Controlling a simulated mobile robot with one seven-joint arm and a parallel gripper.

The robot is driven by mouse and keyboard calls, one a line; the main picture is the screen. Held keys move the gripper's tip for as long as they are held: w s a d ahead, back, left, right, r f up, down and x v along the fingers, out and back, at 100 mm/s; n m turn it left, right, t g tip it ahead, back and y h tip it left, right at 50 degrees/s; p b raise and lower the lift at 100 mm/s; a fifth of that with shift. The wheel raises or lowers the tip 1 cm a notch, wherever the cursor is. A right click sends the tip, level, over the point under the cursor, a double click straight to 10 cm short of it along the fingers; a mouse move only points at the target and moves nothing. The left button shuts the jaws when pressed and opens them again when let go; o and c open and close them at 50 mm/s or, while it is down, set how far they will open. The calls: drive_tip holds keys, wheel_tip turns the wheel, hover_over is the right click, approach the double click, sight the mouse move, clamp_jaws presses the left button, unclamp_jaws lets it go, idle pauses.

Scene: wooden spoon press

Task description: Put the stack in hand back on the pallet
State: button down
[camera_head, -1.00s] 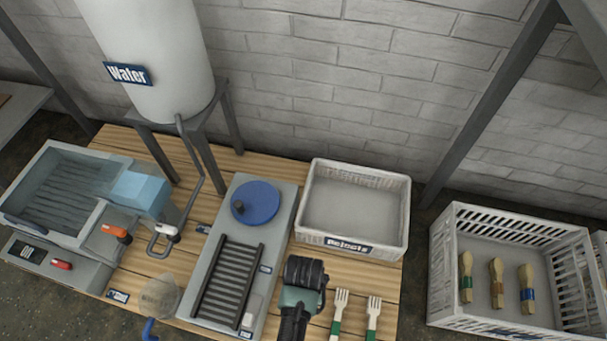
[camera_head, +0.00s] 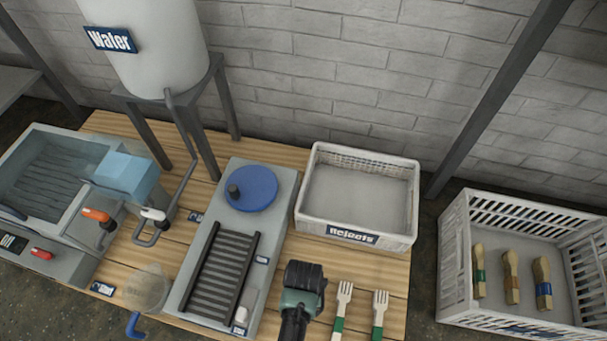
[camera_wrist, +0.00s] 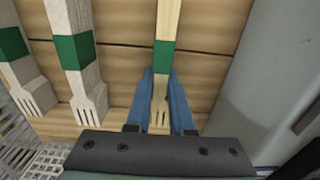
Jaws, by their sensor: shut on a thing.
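My gripper (camera_wrist: 160,76) has two blue fingers shut on a wooden fork stack (camera_wrist: 168,18) with a green band. The stack's tines point toward the wrist in the wrist view. Below is a slatted wooden surface, the likely pallet (camera_head: 375,268). I cannot tell whether the held stack touches it. Two more green-banded fork stacks lie there, a near one (camera_head: 340,305) and a far one (camera_head: 379,310). They also show left of my gripper in the wrist view, the near one (camera_wrist: 75,18) and the far one (camera_wrist: 12,72). In the head view my wrist hides the held stack.
A white crate labelled Rejects (camera_head: 357,237) stands behind the forks. A grey machine (camera_head: 185,290) with a blue disc stands close left of my gripper. A white crate (camera_head: 455,268) with several banded bundles is at right. A water tank (camera_head: 150,50) stands at back left.

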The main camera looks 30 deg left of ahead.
drive_tip(key=shift+f, duration=0.1)
drive_tip(key=c, duration=0.8)
unclamp_jaws()
wheel_tip(320, 180, up, 12)
drive_tip(key=p, duration=0.8)
drive_tip(key=shift+r, duration=0.2)
